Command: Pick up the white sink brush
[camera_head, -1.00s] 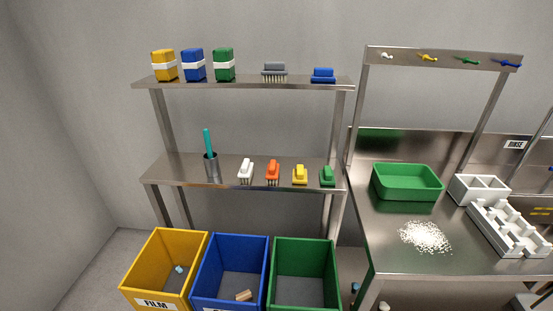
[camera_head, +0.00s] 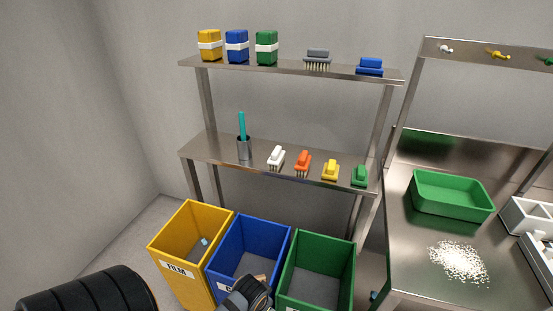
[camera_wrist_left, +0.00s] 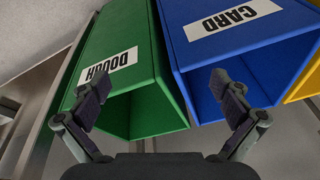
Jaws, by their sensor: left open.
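In the head view, dark parts of my arm show at the bottom left and bottom middle; the fingertips cannot be made out there. The brush does not show in the left wrist view. My right gripper is not seen.
An orange brush (camera_head: 303,163), yellow brush (camera_head: 331,170) and green brush (camera_head: 360,175) stand right of the white one. Yellow (camera_head: 178,268), blue (camera_head: 246,246) and green (camera_head: 316,270) bins stand below. The upper shelf (camera_head: 340,70) overhangs.

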